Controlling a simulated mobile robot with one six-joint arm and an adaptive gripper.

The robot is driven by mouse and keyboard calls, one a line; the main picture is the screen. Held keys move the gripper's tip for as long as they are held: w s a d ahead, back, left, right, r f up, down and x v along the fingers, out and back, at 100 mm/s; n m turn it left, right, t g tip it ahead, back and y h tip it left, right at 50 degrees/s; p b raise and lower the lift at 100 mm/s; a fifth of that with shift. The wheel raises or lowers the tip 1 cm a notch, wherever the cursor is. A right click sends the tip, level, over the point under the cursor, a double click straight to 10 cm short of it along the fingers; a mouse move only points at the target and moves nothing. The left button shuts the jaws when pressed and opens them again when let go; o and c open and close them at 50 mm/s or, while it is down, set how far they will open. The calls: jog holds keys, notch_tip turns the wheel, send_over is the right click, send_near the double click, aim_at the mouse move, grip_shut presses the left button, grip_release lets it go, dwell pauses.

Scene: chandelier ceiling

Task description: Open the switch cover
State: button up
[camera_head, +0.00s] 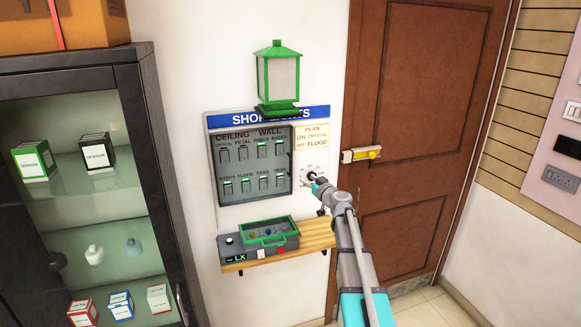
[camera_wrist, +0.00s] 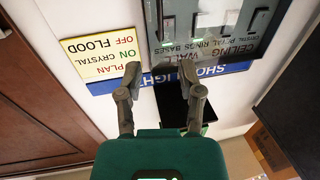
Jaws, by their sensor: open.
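The switch cover (camera_head: 243,169) is a see-through pane with a grey frame over two rows of switches, on the wall under the blue shop lights sign (camera_head: 243,119). It looks closed. My gripper (camera_head: 318,184) is to the right of the cover in the head view, near a round dial on the wall, and partly hidden by my arm. In the wrist view, which is upside down, my gripper (camera_wrist: 160,76) has its fingers apart with nothing between them. The cover's edge and several switches (camera_wrist: 210,24) show beyond the fingertips there. I cannot tell if a finger touches the cover.
A yellow plan card (camera_head: 312,137) hangs right of the cover. A green lantern (camera_head: 277,78) is above the sign. A wooden shelf (camera_head: 318,237) with a grey box (camera_head: 243,256) juts out below. A dark glass cabinet (camera_head: 150,120) stands left, a brown door (camera_head: 415,130) right.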

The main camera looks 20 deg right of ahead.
aim_at(290, 174)
jog(key=w+a, duration=0.1)
jog(key=w, duration=0.8)
jog(key=w+a, duration=0.1)
jog(key=w, duration=0.3)
jog(key=shift+w+a, duration=0.2)
jog(key=shift+a, duration=0.15)
grip_shut()
